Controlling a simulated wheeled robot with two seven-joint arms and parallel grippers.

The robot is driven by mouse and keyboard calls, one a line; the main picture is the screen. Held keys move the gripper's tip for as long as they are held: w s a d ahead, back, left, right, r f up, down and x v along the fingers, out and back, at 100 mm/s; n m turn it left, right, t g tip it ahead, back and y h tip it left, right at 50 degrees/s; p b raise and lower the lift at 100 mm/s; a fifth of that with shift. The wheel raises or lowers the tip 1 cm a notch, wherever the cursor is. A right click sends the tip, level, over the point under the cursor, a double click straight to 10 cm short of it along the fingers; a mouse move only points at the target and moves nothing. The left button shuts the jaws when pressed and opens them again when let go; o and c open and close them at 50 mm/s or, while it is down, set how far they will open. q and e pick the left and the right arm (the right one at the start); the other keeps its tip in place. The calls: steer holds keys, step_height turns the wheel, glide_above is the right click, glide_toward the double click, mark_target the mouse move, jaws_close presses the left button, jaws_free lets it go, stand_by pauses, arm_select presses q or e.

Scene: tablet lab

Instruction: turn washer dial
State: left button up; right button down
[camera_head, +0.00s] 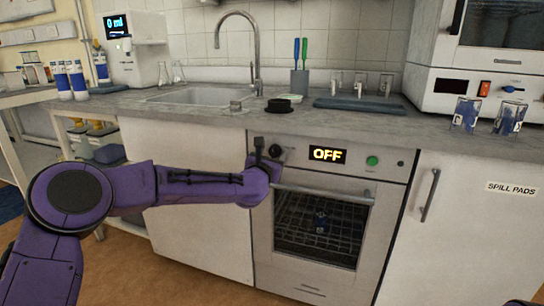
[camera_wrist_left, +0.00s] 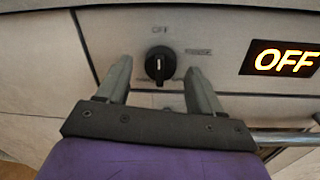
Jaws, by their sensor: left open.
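The washer dial (camera_wrist_left: 160,64) is a round black knob with a raised grip and a pale mark, set on the light control panel. The grip stands roughly upright in the left wrist view, below a printed OFF label. In the head view the dial (camera_head: 275,151) is at the left end of the panel. The display (camera_head: 327,155) reads OFF in yellow. My left gripper (camera_wrist_left: 158,72) is open, with one finger on each side of the dial and gaps visible to both; I cannot tell its exact depth. It also shows in the head view (camera_head: 263,155). My right gripper is out of view.
A green button (camera_head: 372,161) sits right of the display. Below is the washer's glass door (camera_head: 320,228) with a bar handle (camera_head: 325,194). The countertop (camera_head: 220,112) juts above the panel, holding a black round item (camera_head: 279,106). A cabinet handle (camera_head: 430,195) is at right.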

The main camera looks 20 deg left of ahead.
arm_select(q)
steer(key=shift+w, duration=0.55)
steer(key=c, duration=1.1)
steer(key=shift+o, duration=0.2)
